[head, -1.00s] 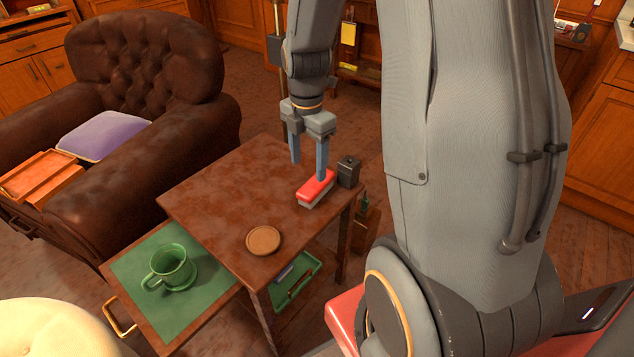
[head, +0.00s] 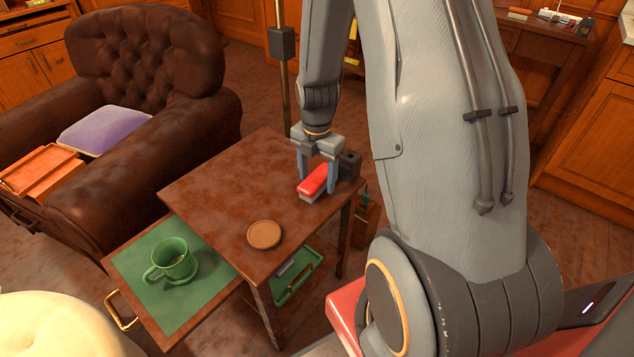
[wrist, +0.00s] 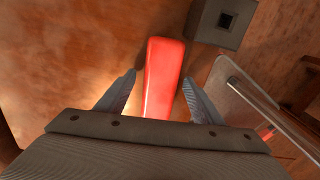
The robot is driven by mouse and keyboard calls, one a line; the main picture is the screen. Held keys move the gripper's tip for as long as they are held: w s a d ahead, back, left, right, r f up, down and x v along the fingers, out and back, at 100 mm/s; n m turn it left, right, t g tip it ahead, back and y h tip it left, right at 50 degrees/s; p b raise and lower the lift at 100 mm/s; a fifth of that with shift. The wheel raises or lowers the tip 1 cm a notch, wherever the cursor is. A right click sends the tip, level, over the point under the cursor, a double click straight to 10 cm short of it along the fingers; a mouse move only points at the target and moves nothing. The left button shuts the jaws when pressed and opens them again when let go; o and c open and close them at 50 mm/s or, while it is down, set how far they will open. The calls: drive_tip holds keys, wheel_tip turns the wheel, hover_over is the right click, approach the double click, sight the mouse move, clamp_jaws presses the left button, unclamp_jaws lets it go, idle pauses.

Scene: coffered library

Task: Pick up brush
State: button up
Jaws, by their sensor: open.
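The brush (head: 312,184) has a red back and a pale underside, and it lies on the brown side table (head: 215,200) near its right edge. In the wrist view the red brush (wrist: 163,75) runs lengthwise between my fingers. My gripper (head: 316,182) is open over the brush, one finger on each side of it. In the wrist view my gripper (wrist: 160,92) shows a gap on both sides of the brush. The near end of the brush is hidden by my gripper body in the wrist view.
A dark square holder (head: 350,165) stands right beside the brush. A round coaster (head: 264,234) lies on the table nearer the front. A green mug (head: 173,261) stands on a green-lined pull-out surface (head: 200,310) at lower left. A leather armchair (head: 150,60) is behind.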

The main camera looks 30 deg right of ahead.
sight(317, 176)
drive_tip(key=c, duration=1.2)
wheel_tip(317, 176, up, 10)
drive_tip(key=shift+p, duration=0.5)
